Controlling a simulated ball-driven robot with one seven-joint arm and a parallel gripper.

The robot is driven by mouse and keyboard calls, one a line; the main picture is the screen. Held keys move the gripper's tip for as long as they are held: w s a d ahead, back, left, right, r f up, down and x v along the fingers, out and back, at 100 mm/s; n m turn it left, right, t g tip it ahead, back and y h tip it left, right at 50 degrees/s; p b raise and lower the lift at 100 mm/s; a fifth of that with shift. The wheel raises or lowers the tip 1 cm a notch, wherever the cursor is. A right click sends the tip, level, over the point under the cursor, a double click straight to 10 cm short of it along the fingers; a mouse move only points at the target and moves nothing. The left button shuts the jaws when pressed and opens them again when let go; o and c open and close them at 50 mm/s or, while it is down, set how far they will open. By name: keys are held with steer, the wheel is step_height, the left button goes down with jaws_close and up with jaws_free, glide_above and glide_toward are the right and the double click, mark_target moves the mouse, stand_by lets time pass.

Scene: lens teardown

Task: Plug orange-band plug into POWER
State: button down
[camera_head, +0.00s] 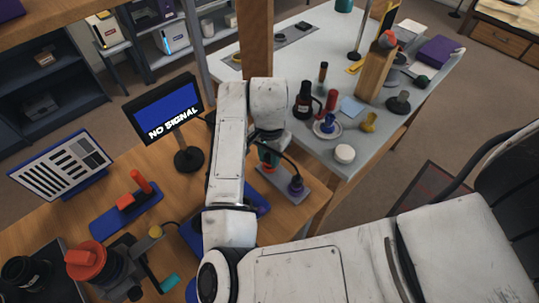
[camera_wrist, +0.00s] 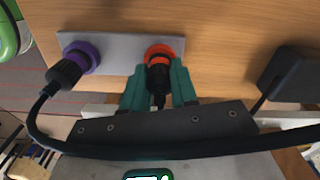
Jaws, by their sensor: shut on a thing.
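My gripper (camera_wrist: 160,88) has teal fingers shut on a black plug (camera_wrist: 158,76) with an orange-red band. The plug's tip is at an orange-ringed socket (camera_wrist: 162,47) on a grey plate (camera_wrist: 118,50); I cannot tell how deeply it is seated. In the head view my gripper (camera_head: 267,158) is over the left part of the grey plate (camera_head: 280,184), largely behind my arm. A second black plug (camera_wrist: 63,74) meets the purple socket (camera_wrist: 82,57) beside it. No POWER label is readable.
A black cable (camera_wrist: 40,125) loops close around my gripper. A black block (camera_wrist: 290,75) stands to the right in the wrist view. The monitor (camera_head: 168,107) reads "NO SIGNAL". A grey table (camera_head: 318,155) with bottles and tools lies beyond the wooden bench.

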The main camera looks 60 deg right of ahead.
mark_target(269, 155)
steer(key=shift+r+p, duration=0.85)
steer(key=shift+r, duration=0.1)
stand_by(0.9)
steer(key=shift+r+p, duration=1.85)
steer(key=shift+r, duration=0.25)
